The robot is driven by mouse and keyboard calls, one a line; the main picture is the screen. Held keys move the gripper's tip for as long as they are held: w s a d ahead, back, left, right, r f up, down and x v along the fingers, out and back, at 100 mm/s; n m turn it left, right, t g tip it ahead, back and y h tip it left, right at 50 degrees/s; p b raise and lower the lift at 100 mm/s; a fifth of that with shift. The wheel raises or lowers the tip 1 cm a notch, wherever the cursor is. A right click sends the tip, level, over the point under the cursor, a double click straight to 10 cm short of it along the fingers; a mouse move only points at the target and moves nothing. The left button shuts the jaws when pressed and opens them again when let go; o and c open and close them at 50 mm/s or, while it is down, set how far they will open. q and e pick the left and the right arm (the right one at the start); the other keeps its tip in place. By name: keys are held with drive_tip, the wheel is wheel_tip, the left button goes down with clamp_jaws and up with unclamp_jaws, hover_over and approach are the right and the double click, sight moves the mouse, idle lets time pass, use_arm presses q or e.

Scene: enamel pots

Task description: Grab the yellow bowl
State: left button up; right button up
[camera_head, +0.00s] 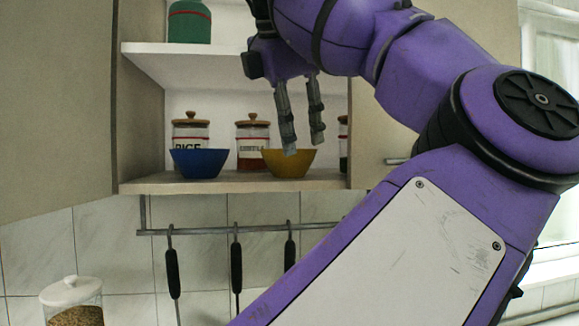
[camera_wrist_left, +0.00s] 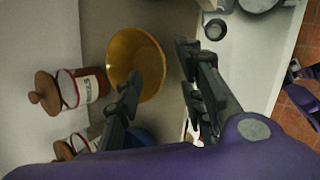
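The yellow bowl (camera_head: 285,163) stands upright on the lower shelf of the open cupboard, to the right of a blue bowl. It also shows from above in the left wrist view (camera_wrist_left: 128,58), with its open side up. My left gripper (camera_head: 303,145) is open and empty, its fingers pointing down at the bowl's right part. In the left wrist view the gripper (camera_wrist_left: 159,62) has one finger overlapping the bowl's rim and the other outside it. I cannot tell whether a finger touches the bowl. My right gripper is not in view.
The blue bowl (camera_head: 198,162) stands close on the left. Lidded jars (camera_head: 190,130) (camera_head: 252,132) stand behind the bowls. The upper shelf (camera_head: 190,65) holds a green container (camera_head: 189,22). Utensils hang from a rail (camera_head: 200,230) below. A grain jar (camera_head: 72,302) is at lower left.

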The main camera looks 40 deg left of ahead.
sight(297, 155)
use_arm(q)
drive_tip(key=x, duration=0.4)
drive_tip(key=shift+w+a, duration=0.15)
drive_tip(key=shift+a, duration=0.05)
drive_tip(key=shift+c, duration=0.5)
clamp_jaws()
